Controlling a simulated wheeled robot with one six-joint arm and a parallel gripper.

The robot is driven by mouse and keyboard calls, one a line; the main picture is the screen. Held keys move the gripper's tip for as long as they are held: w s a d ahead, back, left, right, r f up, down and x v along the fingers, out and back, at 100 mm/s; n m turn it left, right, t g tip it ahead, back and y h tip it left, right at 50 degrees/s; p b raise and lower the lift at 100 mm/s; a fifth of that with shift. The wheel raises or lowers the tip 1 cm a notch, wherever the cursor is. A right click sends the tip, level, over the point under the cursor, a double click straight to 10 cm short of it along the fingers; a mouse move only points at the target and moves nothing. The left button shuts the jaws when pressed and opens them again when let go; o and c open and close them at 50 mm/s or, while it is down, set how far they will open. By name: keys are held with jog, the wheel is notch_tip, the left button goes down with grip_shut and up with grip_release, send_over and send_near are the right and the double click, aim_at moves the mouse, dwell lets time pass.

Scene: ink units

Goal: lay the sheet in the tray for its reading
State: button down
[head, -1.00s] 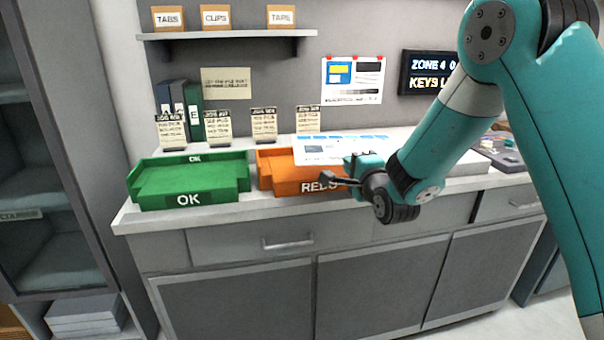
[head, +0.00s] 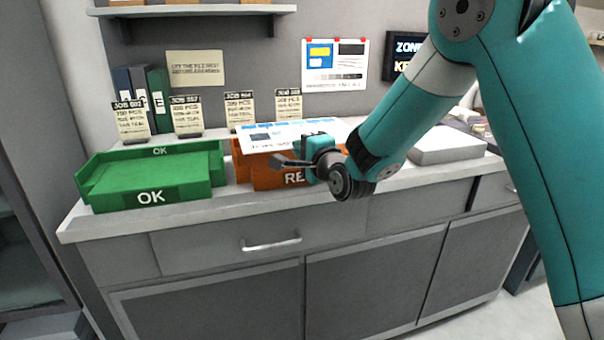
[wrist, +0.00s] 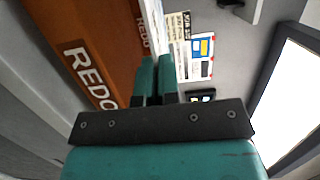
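The sheet (head: 262,139) is white with blue bars and dark print, too small to read. It lies roughly level over the orange REDO tray (head: 264,178) and hides most of its inside. My gripper (head: 303,147) is at the sheet's near right side, shut on it. In the wrist view my gripper's fingers (wrist: 156,62) are close together, and the orange tray (wrist: 112,50) is to their left. The green OK tray (head: 150,180) stands to the left on the same counter and looks empty. I cannot tell whether the sheet touches the orange tray.
Several job cards (head: 187,117) stand behind the trays, with binders (head: 140,98) at the back left. A printed chart (head: 335,66) and a paper notice (head: 195,68) hang on the wall. A pale flat box (head: 447,145) sits right of my gripper.

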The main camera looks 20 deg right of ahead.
jog(key=shift+f+b, duration=0.55)
jog(key=shift+f, duration=2.45)
jog(key=shift+f, duration=0.15)
jog(key=c, duration=1.3)
grip_release()
jog(key=shift+c, duration=0.2)
